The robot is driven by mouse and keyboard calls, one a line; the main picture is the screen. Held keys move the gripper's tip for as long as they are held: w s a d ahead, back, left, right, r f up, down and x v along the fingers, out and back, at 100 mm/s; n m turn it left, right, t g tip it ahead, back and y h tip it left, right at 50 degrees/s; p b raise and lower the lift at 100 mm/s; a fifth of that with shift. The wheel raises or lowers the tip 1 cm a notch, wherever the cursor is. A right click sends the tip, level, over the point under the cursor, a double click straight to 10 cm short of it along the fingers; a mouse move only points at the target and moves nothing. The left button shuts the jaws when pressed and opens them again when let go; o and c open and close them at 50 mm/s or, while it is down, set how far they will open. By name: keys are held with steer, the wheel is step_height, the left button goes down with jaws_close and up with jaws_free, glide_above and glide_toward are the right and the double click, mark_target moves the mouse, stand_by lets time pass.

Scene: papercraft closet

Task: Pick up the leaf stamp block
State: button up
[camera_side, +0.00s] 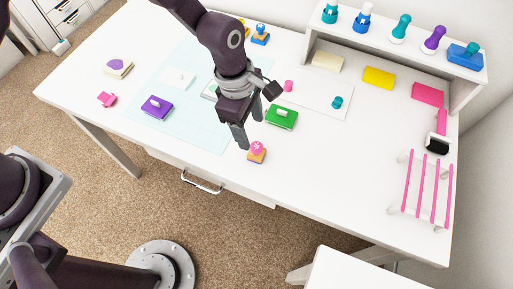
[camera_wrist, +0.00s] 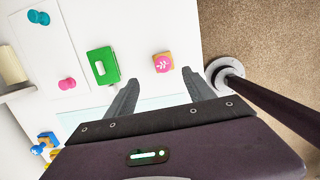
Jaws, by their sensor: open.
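The leaf stamp block (camera_side: 257,154) is a small orange-tan block with a pink round top bearing a white leaf-like mark. It sits on the white table near the front edge in the side view. In the wrist view the leaf stamp block (camera_wrist: 163,63) lies just beyond the fingertips, roughly centred between them. My gripper (camera_side: 249,133) is open and empty, above the table beside the block. In the wrist view the two fingers of my gripper (camera_wrist: 160,78) are spread apart, with nothing between them.
A green pad with a white handle (camera_side: 282,117) sits close to my gripper. A purple pad (camera_side: 157,107) lies left on the pale cutting mat (camera_side: 205,132). A white shelf (camera_side: 400,52) with several stamps stands at the back. A pink-barred rack (camera_side: 426,188) stands at right.

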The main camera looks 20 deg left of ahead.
mark_target(256, 146)
steer(key=shift+n, duration=0.3)
steer(key=f, duration=0.2)
steer(key=d+f, duration=0.1)
steer(key=f, duration=0.2)
steer(key=d+f, duration=0.1)
steer(key=f, duration=0.2)
steer(key=shift+s+f, duration=0.1)
steer(key=shift+s, duration=0.2)
steer(key=shift+c, duration=0.4)
steer(key=shift+a, duration=0.1)
jaws_close()
